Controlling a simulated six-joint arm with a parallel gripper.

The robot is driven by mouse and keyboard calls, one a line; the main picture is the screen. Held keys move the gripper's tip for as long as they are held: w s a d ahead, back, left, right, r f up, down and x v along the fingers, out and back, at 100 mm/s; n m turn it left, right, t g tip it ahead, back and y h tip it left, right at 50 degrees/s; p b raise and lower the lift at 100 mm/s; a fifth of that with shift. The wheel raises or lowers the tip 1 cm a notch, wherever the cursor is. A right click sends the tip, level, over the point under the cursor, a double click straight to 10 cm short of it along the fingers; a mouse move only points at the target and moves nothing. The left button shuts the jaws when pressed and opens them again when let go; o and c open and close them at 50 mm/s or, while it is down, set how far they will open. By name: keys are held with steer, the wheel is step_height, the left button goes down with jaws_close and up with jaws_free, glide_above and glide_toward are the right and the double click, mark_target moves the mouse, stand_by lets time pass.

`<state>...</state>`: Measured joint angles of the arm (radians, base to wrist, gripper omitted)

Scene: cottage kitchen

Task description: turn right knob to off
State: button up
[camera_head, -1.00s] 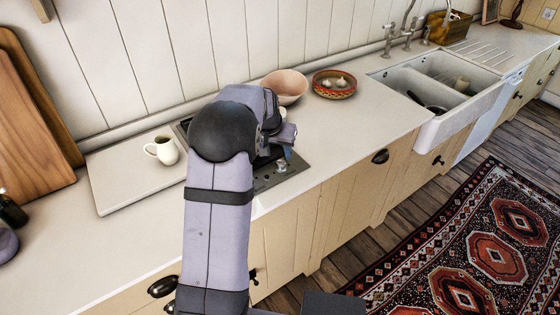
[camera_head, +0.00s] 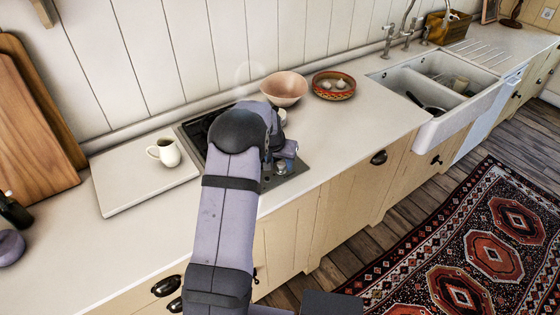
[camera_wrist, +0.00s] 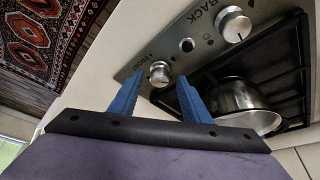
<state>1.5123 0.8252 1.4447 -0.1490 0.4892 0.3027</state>
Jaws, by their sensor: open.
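My gripper (camera_wrist: 160,78) is open, its two blue fingers pointing at the control panel (camera_wrist: 205,50) of the hob. In the wrist view a round silver knob (camera_wrist: 160,74) sits in line with the gap between the fingertips; I cannot tell if they touch it or stop short. It appears to be the right knob, also seen in the head view (camera_head: 281,168). A second, larger-looking silver knob (camera_wrist: 235,24) lies further right in the wrist view, clear of the fingers. My arm hides much of the hob in the head view.
A metal pot (camera_wrist: 235,97) stands on the dark hob grate close to the right finger. A white jug (camera_head: 165,152) stands on a board (camera_head: 115,185) to the left.

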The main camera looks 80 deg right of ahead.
steer(key=shift+d+f, duration=0.1)
steer(key=shift+f, duration=0.15)
steer(key=shift+c, duration=0.5)
steer(key=c, duration=0.9)
steer(key=shift+c, duration=0.2)
steer(key=shift+b, duration=0.4)
steer(key=shift+w+f+m+g+b, duration=0.1)
steer(key=shift+f+m+g+b, duration=0.15)
steer(key=shift+m+b, duration=0.5)
steer(key=m+b, duration=0.2)
steer(key=b, duration=0.1)
steer(key=shift+w+d+g, duration=0.1)
steer(key=shift+g, duration=0.25)
steer(key=shift+w+d+r+m+g+y+b, duration=0.15)
steer(key=shift+m+g+y+b, duration=0.2)
steer(key=shift+m+b, duration=0.5)
steer(key=shift+w+a+r+m+g+y+b, duration=0.1)
steer(key=shift+m+g+y+b, duration=0.3)
steer(key=shift+m, duration=0.6)
